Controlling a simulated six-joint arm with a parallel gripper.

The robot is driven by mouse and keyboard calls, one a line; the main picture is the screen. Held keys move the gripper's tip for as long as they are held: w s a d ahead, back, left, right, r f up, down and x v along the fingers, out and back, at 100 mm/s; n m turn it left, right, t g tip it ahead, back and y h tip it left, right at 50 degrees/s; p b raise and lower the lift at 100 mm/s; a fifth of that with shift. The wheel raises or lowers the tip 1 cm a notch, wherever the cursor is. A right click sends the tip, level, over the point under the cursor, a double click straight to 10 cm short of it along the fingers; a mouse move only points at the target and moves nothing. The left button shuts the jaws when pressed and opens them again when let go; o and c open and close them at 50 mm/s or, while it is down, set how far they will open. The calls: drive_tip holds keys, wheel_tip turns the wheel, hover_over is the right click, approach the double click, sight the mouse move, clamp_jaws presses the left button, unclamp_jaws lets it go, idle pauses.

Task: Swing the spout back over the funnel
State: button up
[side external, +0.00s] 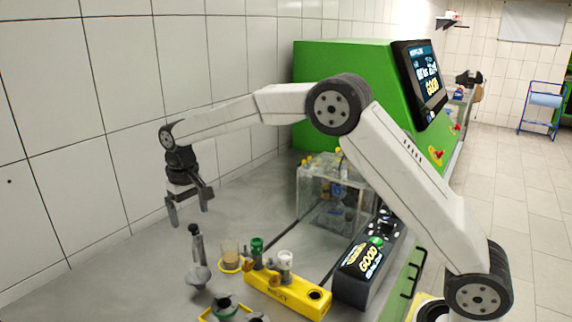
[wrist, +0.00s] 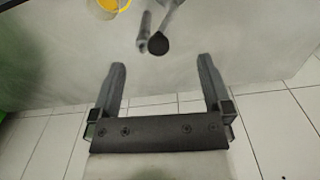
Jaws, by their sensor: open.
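A grey spout assembly (side external: 197,250) stands on the bench, with a dark-capped upright part above a pale, rounded lower part. In the wrist view, a grey bar with a dark round end (wrist: 158,44) and a thinner rod beside it show at the top centre. My gripper (side external: 189,214) is open and empty, pointing down above the spout and apart from it. Its two fingers are spread in the wrist view (wrist: 161,64). A dark green cup, possibly the funnel (side external: 225,306), sits at the bottom edge in a yellow frame, partly cut off.
A beaker of brown liquid (side external: 230,258) stands in a yellow ring close right of the spout. A yellow block (side external: 288,290) holds green and white fittings. A black GOOD display (side external: 368,262) and a clear tank (side external: 333,197) stand further right. The bench left of the spout is clear.

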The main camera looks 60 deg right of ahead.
drive_tip(key=shift+r, duration=1.3)
drive_tip(key=s+d+f, duration=0.1)
drive_tip(key=s+f, duration=0.2)
drive_tip(key=s, duration=0.6)
drive_tip(key=s+d+f, duration=0.2)
drive_tip(key=s+f, duration=0.2)
drive_tip(key=s, duration=0.4)
drive_tip(key=s+d+f, duration=0.2)
drive_tip(key=s+f, duration=0.1)
drive_tip(key=s, duration=0.6)
drive_tip(key=shift+s+d+f, duration=0.2)
drive_tip(key=shift+s+f, duration=0.15)
drive_tip(key=shift+s+d+r+n+t, duration=0.15)
drive_tip(key=shift+d+r+n+t, duration=0.15)
drive_tip(key=shift+t, duration=0.35)
drive_tip(key=shift+s+d+r+n+t, duration=0.15)
drive_tip(key=shift+d+t, duration=0.2)
drive_tip(key=shift+t, duration=0.3)
